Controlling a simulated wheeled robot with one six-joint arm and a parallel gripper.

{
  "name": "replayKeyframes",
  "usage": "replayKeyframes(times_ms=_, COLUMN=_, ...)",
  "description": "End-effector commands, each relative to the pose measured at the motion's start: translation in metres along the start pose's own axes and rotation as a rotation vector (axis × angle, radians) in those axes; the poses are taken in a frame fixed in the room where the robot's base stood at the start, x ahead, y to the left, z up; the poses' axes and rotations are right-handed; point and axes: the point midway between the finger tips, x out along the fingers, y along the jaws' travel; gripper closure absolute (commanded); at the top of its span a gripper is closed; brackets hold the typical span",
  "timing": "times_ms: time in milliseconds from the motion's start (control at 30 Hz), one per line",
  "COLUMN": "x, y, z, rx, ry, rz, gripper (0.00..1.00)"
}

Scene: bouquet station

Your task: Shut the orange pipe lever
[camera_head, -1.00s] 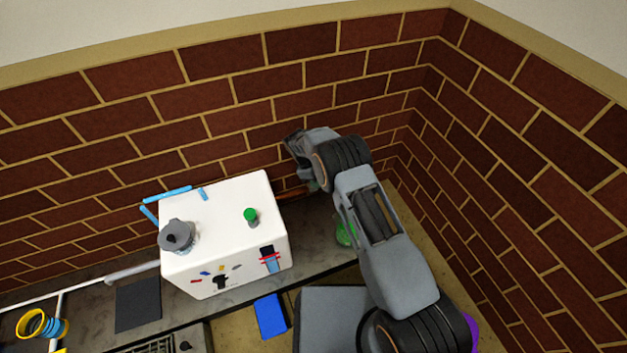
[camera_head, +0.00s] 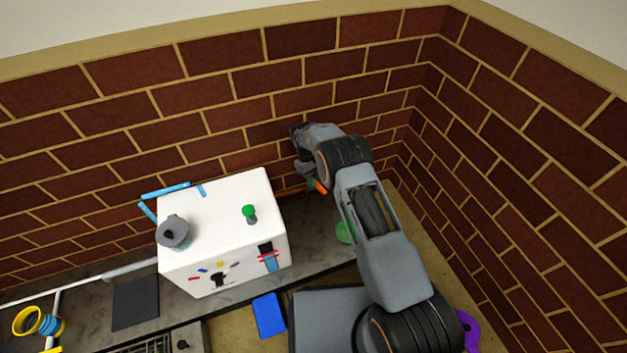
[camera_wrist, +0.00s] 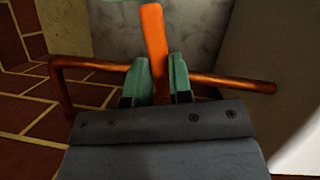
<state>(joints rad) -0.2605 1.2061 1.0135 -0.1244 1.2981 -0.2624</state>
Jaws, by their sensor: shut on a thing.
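The orange lever (camera_wrist: 154,36) stands across the copper pipe (camera_wrist: 235,83) in the wrist view, roughly at a right angle to it. My gripper (camera_wrist: 162,78) has its green-tipped fingers on either side of the lever's lower part and is shut on it. The lever's base is hidden between the fingers. In the head view only a small orange piece of the lever (camera_head: 320,187) shows beside my gripper (camera_head: 311,181). Part of the pipe (camera_head: 291,190) shows along the wall, right of the white box.
A white box (camera_head: 215,215) stands left of my gripper, with a green knob (camera_head: 249,212) and a grey-lidded container (camera_head: 173,232) on top. A green object (camera_head: 345,232) lies on the counter (camera_head: 308,235), partly behind my arm. Brick walls close the back and right.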

Motion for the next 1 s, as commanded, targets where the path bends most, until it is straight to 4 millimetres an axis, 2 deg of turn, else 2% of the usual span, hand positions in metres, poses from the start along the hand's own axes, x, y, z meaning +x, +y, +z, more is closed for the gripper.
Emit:
replayKeyframes(times_ms=400, x=-0.0019, y=-0.0048, z=-0.0016, rx=0.215, ry=0.005, rz=-0.089, gripper=1.00)
replayKeyframes(times_ms=1000, x=-0.0022, y=-0.0061, z=-0.0017, rx=0.274, ry=0.003, rz=-0.113, gripper=1.00)
